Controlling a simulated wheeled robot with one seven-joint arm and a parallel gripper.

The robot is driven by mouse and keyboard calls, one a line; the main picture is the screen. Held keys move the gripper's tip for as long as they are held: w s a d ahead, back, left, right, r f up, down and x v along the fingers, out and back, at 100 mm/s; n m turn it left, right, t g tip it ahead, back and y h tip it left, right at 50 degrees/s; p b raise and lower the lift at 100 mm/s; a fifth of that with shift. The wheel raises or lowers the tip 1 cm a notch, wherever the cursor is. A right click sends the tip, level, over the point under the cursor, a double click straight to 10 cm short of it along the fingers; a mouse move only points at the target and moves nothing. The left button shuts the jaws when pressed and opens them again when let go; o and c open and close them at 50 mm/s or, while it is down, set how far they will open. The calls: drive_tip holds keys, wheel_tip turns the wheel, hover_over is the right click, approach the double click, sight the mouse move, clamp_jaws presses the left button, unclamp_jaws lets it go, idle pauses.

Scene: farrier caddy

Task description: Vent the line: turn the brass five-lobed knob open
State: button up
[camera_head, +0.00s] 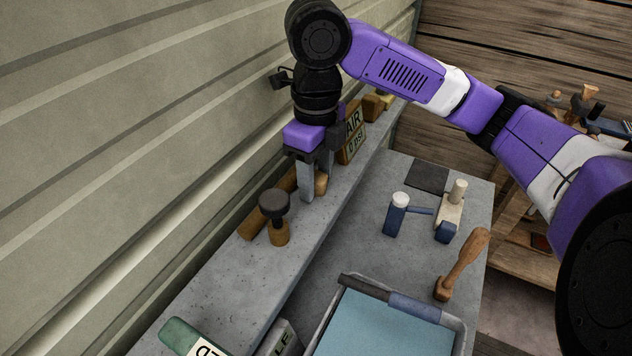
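My gripper (316,178) points down over the grey ledge along the wall, its two grey fingers apart. A small brass-coloured piece (321,184) shows low between and behind the fingers. It may be the five-lobed knob, but the near finger hides much of it and no lobes can be made out. I cannot tell whether the fingers touch it. A black round knob (274,203) on a brass base (279,234) stands upright on the ledge, left of and nearer than my gripper.
A sign reading "AIR 0 psi" (353,136) stands just behind my gripper. A brass-brown bar (256,216) runs along the wall. A green labelled block (181,336) lies at the front.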

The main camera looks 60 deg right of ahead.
idle(0.3)
drive_tip(key=shift+r+m+p, duration=0.1)
drive_tip(key=shift+m+p, duration=0.45)
drive_tip(key=shift+m, duration=1.05)
clamp_jaws()
drive_tip(key=shift+f+n+b, duration=0.3)
drive_tip(key=shift+n+b, duration=0.4)
drive_tip(key=shift+n, duration=0.3)
drive_tip(key=shift+r+n, duration=0.15)
drive_tip(key=shift+n, duration=0.35)
drive_tip(key=shift+o, duration=0.2)
unclamp_jaws()
